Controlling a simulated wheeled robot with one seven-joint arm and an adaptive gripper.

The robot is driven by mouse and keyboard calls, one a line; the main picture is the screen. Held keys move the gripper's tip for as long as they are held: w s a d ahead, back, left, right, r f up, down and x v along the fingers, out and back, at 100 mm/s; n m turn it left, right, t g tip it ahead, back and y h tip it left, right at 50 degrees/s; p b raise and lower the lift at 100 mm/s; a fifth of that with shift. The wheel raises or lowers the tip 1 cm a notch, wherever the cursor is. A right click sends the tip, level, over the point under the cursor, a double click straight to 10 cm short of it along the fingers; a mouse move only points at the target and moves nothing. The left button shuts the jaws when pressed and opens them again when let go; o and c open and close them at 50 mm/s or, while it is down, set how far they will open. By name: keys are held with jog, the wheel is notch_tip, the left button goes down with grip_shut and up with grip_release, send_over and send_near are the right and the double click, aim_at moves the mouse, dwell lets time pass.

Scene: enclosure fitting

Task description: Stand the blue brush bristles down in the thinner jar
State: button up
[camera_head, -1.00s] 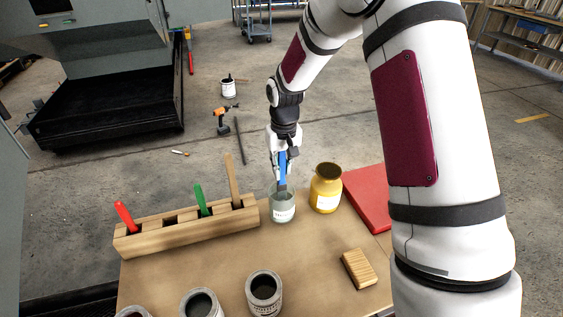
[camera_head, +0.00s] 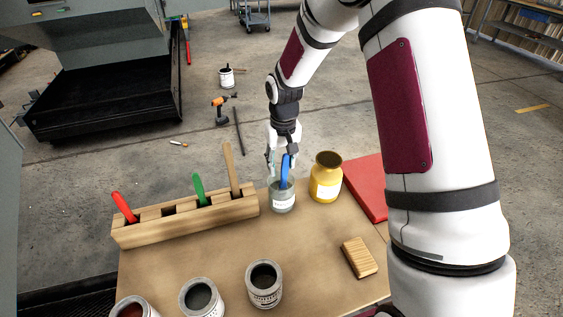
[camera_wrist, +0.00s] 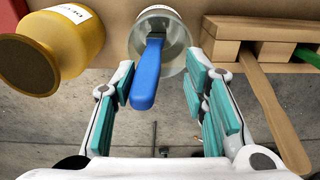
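The blue brush (camera_head: 286,170) stands in the glass thinner jar (camera_head: 283,201), handle up and leaning a little. Its lower end is inside the jar; I cannot make out the bristles clearly. In the wrist view the blue handle (camera_wrist: 146,76) sticks out over the rim of the jar (camera_wrist: 172,30) toward me. My gripper (camera_head: 281,160) is just above the jar, behind the handle in the head view. In the wrist view my gripper (camera_wrist: 158,95) is open, its teal finger pads apart on either side of the handle and not touching it.
A yellow jar (camera_head: 326,178) stands close to the right of the thinner jar, beside a red flat item (camera_head: 366,188). A wooden rack (camera_head: 184,217) with red, green and wooden handles is at left. Several cans (camera_head: 264,284) and a wooden block (camera_head: 359,257) stand in front.

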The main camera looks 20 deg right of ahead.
notch_tip(320, 180, up, 12)
jog(key=shift+s, duration=0.35)
dwell(0.4)
dwell(0.7)
jog(key=s+r+t, duration=0.1)
jog(key=s+r, duration=0.6)
jog(key=s, duration=0.4)
jog(key=s+r+t, duration=0.2)
jog(key=s+r, duration=0.6)
jog(key=s, duration=0.4)
jog(key=s+f, duration=0.1)
jog(key=s, duration=0.7)
jog(key=shift+d+f+t, duration=0.15)
jog(key=shift+f+t, duration=0.15)
jog(key=shift+t, duration=0.1)
jog(key=shift+s, duration=0.1)
dwell(0.3)
